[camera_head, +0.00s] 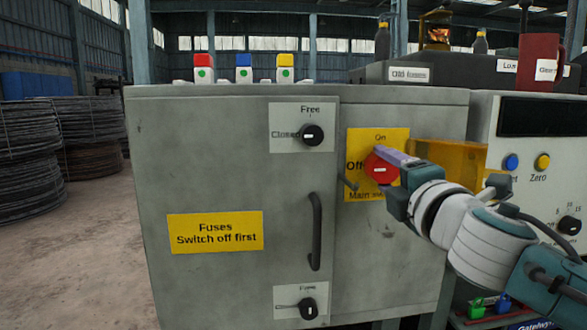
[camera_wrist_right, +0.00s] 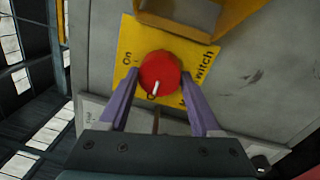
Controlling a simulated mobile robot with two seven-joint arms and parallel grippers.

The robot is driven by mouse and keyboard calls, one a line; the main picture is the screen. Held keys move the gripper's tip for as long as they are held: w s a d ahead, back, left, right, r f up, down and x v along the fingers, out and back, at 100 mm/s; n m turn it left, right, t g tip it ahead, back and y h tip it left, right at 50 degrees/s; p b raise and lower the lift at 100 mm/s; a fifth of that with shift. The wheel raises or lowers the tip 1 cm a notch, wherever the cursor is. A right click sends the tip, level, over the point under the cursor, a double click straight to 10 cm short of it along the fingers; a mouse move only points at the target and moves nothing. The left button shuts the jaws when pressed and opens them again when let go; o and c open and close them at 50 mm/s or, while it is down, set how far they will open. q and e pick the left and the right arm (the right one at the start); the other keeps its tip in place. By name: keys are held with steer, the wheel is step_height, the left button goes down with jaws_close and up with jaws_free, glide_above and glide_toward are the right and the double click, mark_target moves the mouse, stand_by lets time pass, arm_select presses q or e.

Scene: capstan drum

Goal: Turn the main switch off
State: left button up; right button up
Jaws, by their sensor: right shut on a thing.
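The main switch is a round red knob (camera_head: 380,168) on a yellow plate (camera_head: 364,137) marked On at the top and Off at the left, on the grey cabinet front. The wrist view shows the knob (camera_wrist_right: 160,73) with its white mark toward the partly hidden Off label. In the head view the mark lies about level, along the Off side. My right gripper (camera_head: 383,164) is shut on the knob, with one purple finger on each side. The gripper hides part of the lower lettering. My left gripper is not in view.
A cabinet door with a dark handle (camera_head: 315,232) and two black knobs, upper (camera_head: 311,135) and lower (camera_head: 309,308), is left of the switch. A yellow bracket (camera_head: 447,156) juts out just right of it. A control box (camera_head: 528,155) stands farther right.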

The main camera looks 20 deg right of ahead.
steer(key=o, duration=1.4)
steer(key=shift+s, duration=0.1)
steer(key=v, duration=0.9)
steer(key=shift+s+a+p, duration=0.15)
steer(key=shift+s+p, duration=0.2)
